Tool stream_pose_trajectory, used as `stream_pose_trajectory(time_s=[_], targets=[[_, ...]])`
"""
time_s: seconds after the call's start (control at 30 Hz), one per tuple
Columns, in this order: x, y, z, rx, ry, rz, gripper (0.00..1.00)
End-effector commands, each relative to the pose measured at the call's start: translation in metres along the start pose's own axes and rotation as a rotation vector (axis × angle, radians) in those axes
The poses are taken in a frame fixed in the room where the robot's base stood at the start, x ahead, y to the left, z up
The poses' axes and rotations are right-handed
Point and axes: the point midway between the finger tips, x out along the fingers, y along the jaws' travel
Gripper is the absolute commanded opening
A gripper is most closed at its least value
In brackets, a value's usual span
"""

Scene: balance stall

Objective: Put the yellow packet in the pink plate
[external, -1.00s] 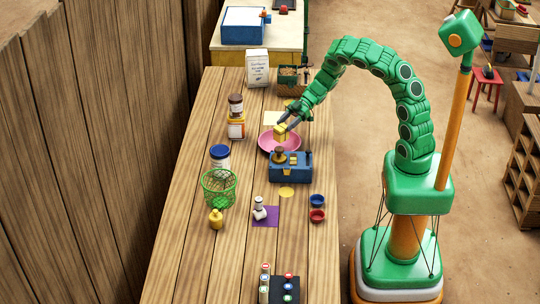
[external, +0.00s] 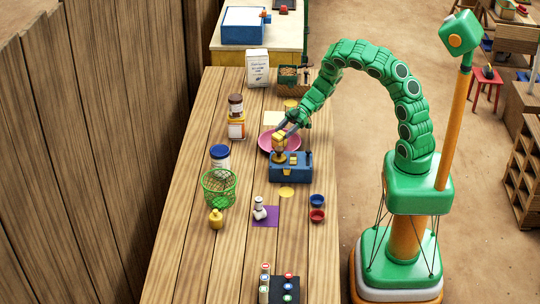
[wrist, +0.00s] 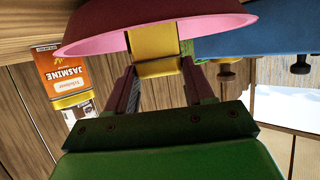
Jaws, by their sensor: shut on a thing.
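The yellow packet (external: 279,140) is held between the fingertips of my gripper (external: 284,134); it also shows in the wrist view (wrist: 156,50). My gripper is shut on it. The pink plate (external: 264,142) lies on the wooden table, partly hidden by the packet and fingers in the external view. In the wrist view, the plate (wrist: 95,42) spans the top, with the packet in front of it. In the external view the packet overlaps the plate's near side. I cannot tell whether it touches the plate.
A blue box-like device (external: 291,168) with a brass knob stands just in front of the plate, close to the packet. An orange jasmine container (external: 236,130) stands left of the plate.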

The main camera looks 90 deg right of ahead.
Motion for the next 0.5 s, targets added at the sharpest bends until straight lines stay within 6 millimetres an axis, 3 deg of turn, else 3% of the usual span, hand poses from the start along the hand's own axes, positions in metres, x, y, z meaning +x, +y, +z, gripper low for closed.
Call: stream_pose_trajectory(time_s=[0.07,0.1,0.23,0.5], targets=[[0.0006,0.0001,0.0016,0.001,0.000,0.000,0.00],[0.0006,0.0000,0.0016,0.000,0.000,0.000,0.57],[0.0005,0.0000,0.0014,0.000,0.000,0.000,0.77],[0.0005,0.0000,0.0012,0.000,0.000,0.000,0.78]])
